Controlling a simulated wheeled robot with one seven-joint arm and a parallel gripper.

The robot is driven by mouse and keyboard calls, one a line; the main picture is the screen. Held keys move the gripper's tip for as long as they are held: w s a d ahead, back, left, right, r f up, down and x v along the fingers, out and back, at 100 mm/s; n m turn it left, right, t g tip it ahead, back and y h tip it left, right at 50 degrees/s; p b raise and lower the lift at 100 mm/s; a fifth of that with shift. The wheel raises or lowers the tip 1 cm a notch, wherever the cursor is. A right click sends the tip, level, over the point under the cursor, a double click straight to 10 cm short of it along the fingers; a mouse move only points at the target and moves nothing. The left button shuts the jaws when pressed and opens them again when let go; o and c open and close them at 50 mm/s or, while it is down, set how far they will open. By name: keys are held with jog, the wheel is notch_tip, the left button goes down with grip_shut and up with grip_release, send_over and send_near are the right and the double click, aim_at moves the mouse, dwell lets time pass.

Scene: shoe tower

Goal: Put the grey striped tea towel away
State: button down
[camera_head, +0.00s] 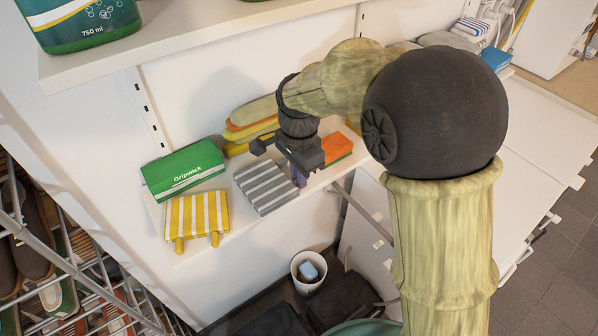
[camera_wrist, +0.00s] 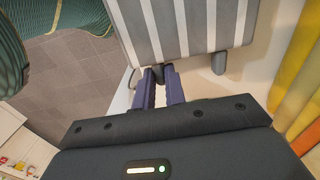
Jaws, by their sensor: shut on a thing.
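The grey striped tea towel (camera_head: 265,187) is a flat folded block with white stripes, at the middle of the white wall shelf (camera_head: 243,225). I cannot tell whether it touches the shelf. In the wrist view the towel (camera_wrist: 187,25) fills the top middle, with a short dark tab at its near edge on the right. My gripper (camera_head: 299,178) is at the towel's right end in the head view. Its purple fingers (camera_wrist: 160,88) are closed around a second dark tab at the towel's near edge. The fingers hide most of that tab.
A green box (camera_head: 183,170) and a yellow striped towel (camera_head: 196,215) are to the left on the shelf. An orange-and-green block (camera_head: 336,148) is close on the right. Yellow and orange folded items (camera_head: 250,122) lie behind. A white bin (camera_head: 308,272) stands below. An upper shelf (camera_head: 190,35) overhangs.

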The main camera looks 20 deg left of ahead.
jog(key=c, duration=1.5)
grip_release()
jog(key=shift+f, duration=0.1)
jog(key=shift+o, duration=0.2)
notch_tip(320, 180, up, 8)
jog(key=shift+f+b, duration=0.1)
jog(key=shift+b, duration=0.55)
